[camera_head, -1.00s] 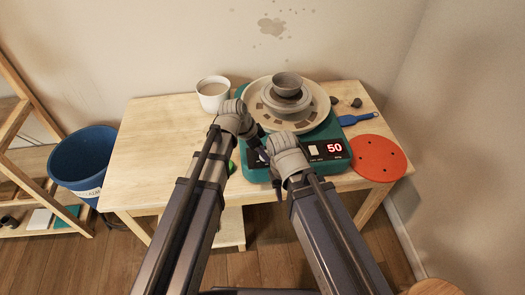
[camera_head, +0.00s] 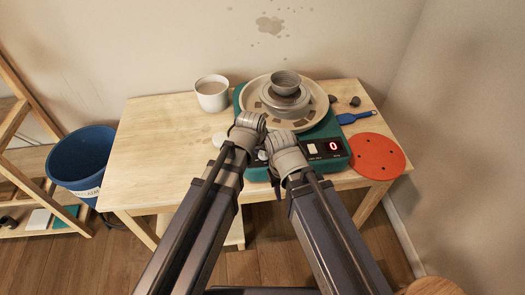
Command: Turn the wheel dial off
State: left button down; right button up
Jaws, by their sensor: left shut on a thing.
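The pottery wheel (camera_head: 244,97) is a teal machine on the wooden table, with a round wheel head (camera_head: 315,110) and a grey bowl (camera_head: 285,80) on it. Its front panel has a red display (camera_head: 333,146) reading 0 and a pale switch (camera_head: 312,148). My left gripper (camera_head: 262,153) is at the left part of the front panel, shut on the dial there, which is mostly hidden. My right gripper (camera_head: 272,162) is close beside it, in front of the panel; its fingers are hidden by my own arm.
A white cup (camera_head: 212,93) stands left of the wheel, with a small pale object (camera_head: 219,139) nearer the front. An orange disc (camera_head: 377,157), a blue tool (camera_head: 354,117) and small dark lumps (camera_head: 355,101) lie right. A blue bucket (camera_head: 82,160) is left of the table (camera_head: 150,150).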

pick_arm(q)
jog(key=shift+d+n, duration=0.1)
jog(key=shift+n, duration=0.5)
jog(key=shift+y, duration=0.3)
jog(key=shift+c, duration=1.6)
grip_release()
jog(key=p+v, duration=0.7)
jog(key=v, duration=0.1)
jog(key=shift+f, duration=0.1)
